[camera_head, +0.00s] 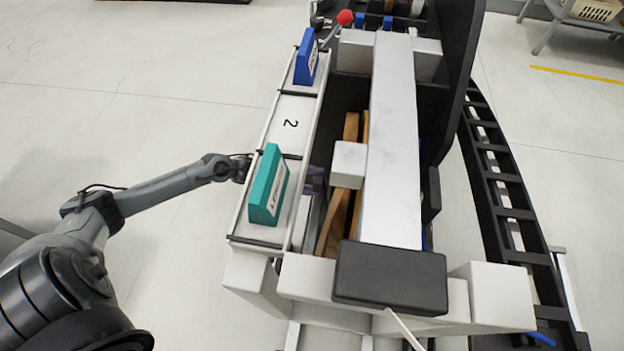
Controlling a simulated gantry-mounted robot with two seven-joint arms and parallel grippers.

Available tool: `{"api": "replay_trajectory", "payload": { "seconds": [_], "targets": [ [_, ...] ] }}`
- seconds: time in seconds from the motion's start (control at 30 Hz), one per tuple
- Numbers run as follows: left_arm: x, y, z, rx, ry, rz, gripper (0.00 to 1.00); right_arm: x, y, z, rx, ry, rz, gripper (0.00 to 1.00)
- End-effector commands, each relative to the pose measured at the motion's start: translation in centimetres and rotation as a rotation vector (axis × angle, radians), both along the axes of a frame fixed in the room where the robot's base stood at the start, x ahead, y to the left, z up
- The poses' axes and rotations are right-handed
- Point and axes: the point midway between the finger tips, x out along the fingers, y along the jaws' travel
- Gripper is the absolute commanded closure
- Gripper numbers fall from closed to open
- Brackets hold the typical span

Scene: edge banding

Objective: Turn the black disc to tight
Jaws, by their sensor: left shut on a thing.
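I cannot make out the black disc in the head view. My left arm comes in from the left, and my left gripper (241,168) reaches the left side of the long white tray (268,135). Its fingers go out of sight behind the tray. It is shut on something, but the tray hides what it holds. A small purplish shape (314,182) shows in the gap just right of the tray; I cannot tell what it is. My right gripper is not in view.
A teal block (267,187) and a blue block (306,57) stand on the tray. A red-knobbed lever (345,18) is at its far end. Brown strips (335,215) lie beside the white beam (392,140). A black cable chain (505,190) runs at the right. Floor at the left is clear.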

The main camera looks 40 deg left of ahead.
Motion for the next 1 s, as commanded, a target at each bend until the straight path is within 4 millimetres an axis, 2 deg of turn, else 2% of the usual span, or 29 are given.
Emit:
{"api": "replay_trajectory", "payload": {
  "seconds": [0.3, 0.77, 0.8, 0.93, 1.0],
  "targets": [
    [0.01, -0.01, 0.01, 0.056, -0.087, 0.0, 0.78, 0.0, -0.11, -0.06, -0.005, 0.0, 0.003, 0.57],
    [0.02, 0.0, 0.04, 0.065, -0.1, 0.0, 0.78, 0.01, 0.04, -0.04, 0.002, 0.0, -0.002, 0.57],
    [0.02, 0.0, 0.04, 0.065, -0.1, 0.0, 0.46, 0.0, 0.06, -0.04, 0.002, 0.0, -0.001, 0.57],
    [0.02, -0.01, 0.04, 0.064, -0.099, 0.0, 0.26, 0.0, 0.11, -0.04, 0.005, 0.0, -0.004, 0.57],
    [0.02, 0.0, 0.04, 0.064, -0.099, 0.0, 0.22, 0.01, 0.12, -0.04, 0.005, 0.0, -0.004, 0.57]
  ]
}}
